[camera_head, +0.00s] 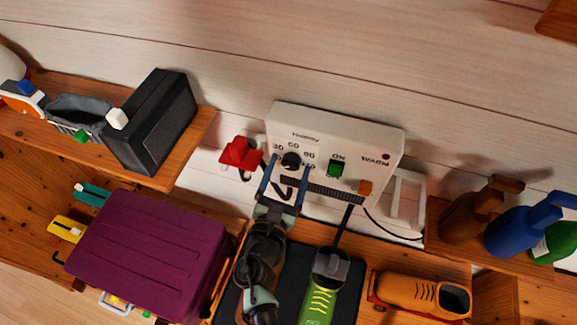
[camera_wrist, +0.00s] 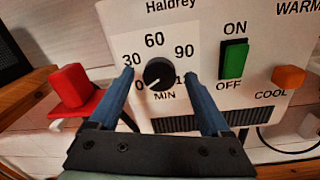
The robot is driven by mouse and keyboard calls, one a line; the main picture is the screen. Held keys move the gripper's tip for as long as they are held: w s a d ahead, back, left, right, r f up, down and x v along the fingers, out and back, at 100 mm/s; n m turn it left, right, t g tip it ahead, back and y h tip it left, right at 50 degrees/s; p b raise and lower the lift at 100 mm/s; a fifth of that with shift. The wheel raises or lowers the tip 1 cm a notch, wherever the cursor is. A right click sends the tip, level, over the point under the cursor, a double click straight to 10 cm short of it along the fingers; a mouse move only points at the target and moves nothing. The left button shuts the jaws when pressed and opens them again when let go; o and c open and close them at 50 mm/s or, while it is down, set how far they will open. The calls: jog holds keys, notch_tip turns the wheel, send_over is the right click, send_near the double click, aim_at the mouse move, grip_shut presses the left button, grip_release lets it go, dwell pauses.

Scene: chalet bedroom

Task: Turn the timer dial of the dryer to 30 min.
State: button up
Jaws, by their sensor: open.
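The dryer (camera_head: 330,128) is a white wall box with a black timer dial (camera_wrist: 158,73), also visible in the head view (camera_head: 291,160). Marks 30, 60 and 90 show around the dial; a mark at its lower right is partly hidden by a finger. The dial's white pointer line points to the lower left, toward the 0. My gripper (camera_wrist: 159,76) is open, its two blue fingers on either side of the dial. In the head view my gripper (camera_head: 291,164) reaches up from below. Whether the fingers touch the dial cannot be told.
A green ON/OFF switch (camera_wrist: 234,59) and an orange WARM/COOL knob (camera_wrist: 289,77) sit right of the dial. A red object (camera_wrist: 72,88) is close left. Below are a dark vent (camera_head: 322,190), a green shoe (camera_head: 325,285) and an orange shoe (camera_head: 420,293).

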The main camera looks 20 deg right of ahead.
jog(key=shift+w+d, duration=0.1)
jog(key=shift+w, duration=0.05)
jog(key=shift+c, duration=0.2)
grip_shut()
jog(key=shift+f+b, duration=0.1)
jog(key=shift+b, duration=0.2)
